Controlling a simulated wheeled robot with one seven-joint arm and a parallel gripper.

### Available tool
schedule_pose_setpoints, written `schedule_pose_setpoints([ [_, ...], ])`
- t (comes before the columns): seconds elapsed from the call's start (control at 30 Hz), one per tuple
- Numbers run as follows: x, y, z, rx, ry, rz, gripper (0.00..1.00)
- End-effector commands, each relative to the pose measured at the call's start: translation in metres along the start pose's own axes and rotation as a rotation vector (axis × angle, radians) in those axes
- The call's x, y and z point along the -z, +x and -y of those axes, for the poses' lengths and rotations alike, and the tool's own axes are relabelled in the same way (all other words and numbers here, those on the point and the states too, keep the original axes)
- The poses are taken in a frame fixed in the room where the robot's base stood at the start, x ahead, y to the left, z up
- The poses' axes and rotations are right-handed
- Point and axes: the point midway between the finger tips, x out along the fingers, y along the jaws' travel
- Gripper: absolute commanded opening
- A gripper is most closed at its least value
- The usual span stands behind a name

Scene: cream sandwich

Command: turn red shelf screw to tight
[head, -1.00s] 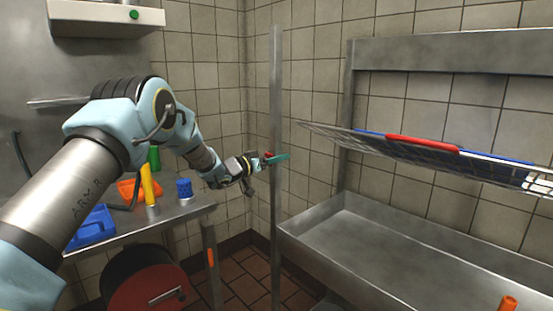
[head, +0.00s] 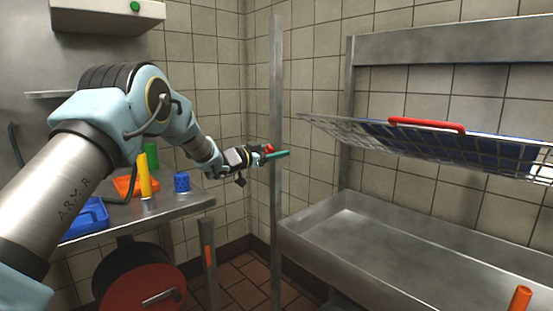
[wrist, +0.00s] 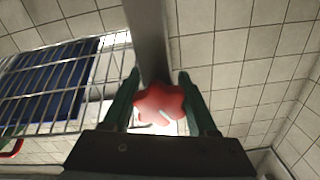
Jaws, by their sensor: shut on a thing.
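The red shelf screw is a lobed knob (wrist: 158,103) at the metal post (wrist: 146,40) in the wrist view. It sits between the two green fingers of my gripper (wrist: 159,76), which is shut on it. In the head view my gripper (head: 277,154) is at the upright post (head: 276,90), and a bit of the red screw (head: 268,148) shows above the fingers. The wire shelf (head: 340,128) hangs tilted to the right of the post. The screw's thread is hidden.
A blue panel with a red handle (head: 427,125) lies on the shelf. A steel sink (head: 400,240) stands below it. On the left, a steel table (head: 180,207) holds blue and orange trays, a yellow bottle (head: 145,176) and a blue cup (head: 182,183). A red drum stands beneath.

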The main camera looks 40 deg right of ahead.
Motion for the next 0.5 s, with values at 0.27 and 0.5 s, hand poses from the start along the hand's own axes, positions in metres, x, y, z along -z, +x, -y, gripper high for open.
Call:
schedule_pose_setpoints([
  [0.27,-0.0011,-0.0002,0.0000,0.000,0.070,0.001,0.03],
  [0.5,-0.0003,-0.0002,0.0002,0.000,0.078,0.001,0.03],
])
